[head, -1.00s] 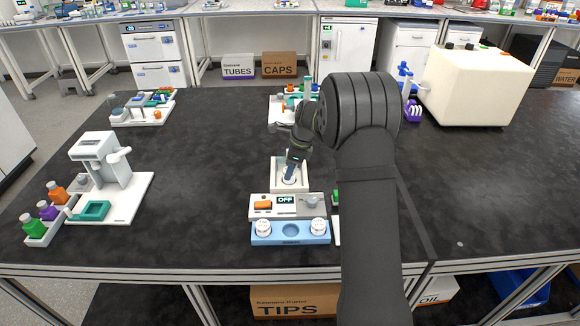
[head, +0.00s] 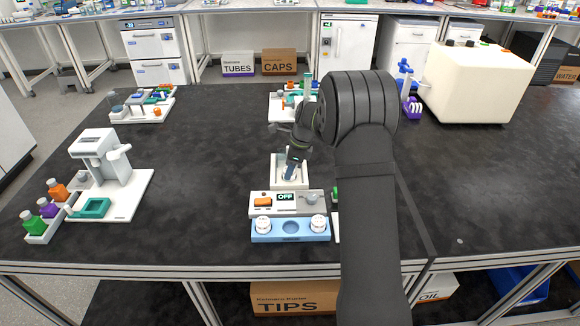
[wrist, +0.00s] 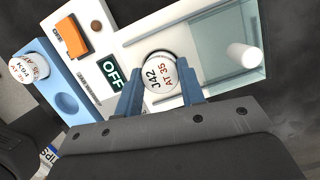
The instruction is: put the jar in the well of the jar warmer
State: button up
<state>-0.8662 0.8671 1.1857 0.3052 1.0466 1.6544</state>
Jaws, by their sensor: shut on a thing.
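My gripper (wrist: 160,88) is shut on the jar (wrist: 158,71), a round white-lidded one marked "J42 AT 35" in the wrist view. In the head view, my gripper (head: 290,174) points down into the pale raised box at the back of the jar warmer, and mostly hides the jar. The jar warmer (head: 265,211) is white, with an orange switch and a display reading OFF (wrist: 112,72). The jar covers the well area, and I cannot tell how deep it sits.
A blue rack (head: 291,238) in front of the warmer holds two white-lidded jars (head: 263,225) with an empty middle hole. A white device (head: 105,160) and coloured bottles stand at left. A cream box (head: 478,85) is at back right. The dark bench between is clear.

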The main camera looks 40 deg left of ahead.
jog(key=shift+f, duration=0.25)
jog(key=o, duration=1.1)
jog(key=shift+c, duration=0.2)
jog(key=shift+o, duration=0.2)
jog(key=shift+r, duration=0.15)
jog(key=shift+o, duration=0.6)
jog(key=shift+w+a+r, duration=0.1)
jog(key=shift+r, duration=3.3)
jog(key=shift+f, duration=0.1)
jog(key=shift+f, duration=1.9)
